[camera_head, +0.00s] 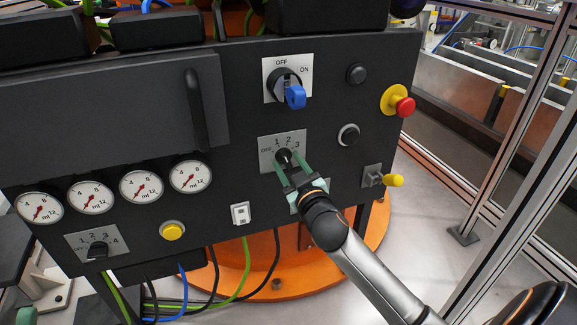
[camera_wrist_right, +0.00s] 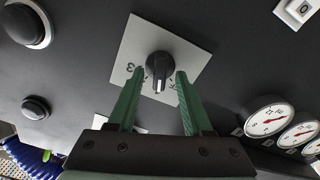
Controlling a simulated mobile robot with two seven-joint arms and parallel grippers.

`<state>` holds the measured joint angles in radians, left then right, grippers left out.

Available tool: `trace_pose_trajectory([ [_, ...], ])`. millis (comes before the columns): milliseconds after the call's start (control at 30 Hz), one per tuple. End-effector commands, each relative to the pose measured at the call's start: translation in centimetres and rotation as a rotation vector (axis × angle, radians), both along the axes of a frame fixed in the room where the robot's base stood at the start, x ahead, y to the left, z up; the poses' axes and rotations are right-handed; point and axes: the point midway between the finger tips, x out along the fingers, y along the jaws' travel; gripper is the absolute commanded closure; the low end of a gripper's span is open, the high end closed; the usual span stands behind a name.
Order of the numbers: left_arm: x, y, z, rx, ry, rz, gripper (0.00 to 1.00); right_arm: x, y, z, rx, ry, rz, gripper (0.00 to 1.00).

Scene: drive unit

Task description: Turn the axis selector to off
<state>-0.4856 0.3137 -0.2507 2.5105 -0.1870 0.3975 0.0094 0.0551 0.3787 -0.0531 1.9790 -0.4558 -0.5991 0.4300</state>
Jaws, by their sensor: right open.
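A black rotary knob (camera_head: 284,156) sits on a light plate marked OFF, 1, 2, 3 at the middle of the dark panel. In the wrist view the knob (camera_wrist_right: 159,68) shows a white mark pointing down the picture, toward my gripper's base; the number it points at is hidden. My right gripper (camera_head: 289,166) is open, with its green fingers reaching up to the knob. In the wrist view the two fingers of my right gripper (camera_wrist_right: 160,88) lie on either side of the knob, with gaps visible; I cannot tell their depth. My left gripper is not in view.
A blue OFF/ON switch (camera_head: 293,95) is above the knob. A second selector (camera_head: 98,249), marked OFF to 4, is at lower left below several gauges (camera_head: 141,186). A red emergency button (camera_head: 404,107) and yellow-tipped lever (camera_head: 392,180) are to the right.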

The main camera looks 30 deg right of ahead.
Motion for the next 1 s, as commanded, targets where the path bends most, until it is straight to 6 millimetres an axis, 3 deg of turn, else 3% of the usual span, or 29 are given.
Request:
trace_pose_trajectory([
  [367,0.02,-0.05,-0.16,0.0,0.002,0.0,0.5,0.48,-0.12,0.04,0.001,0.0,0.0,0.5],
  [800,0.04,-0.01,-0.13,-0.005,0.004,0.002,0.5,0.46,-0.11,0.04,0.0,0.0,0.0,0.98],
  [1000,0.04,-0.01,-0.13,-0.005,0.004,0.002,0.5,0.46,-0.12,0.03,0.0,0.0,0.0,1.0],
])
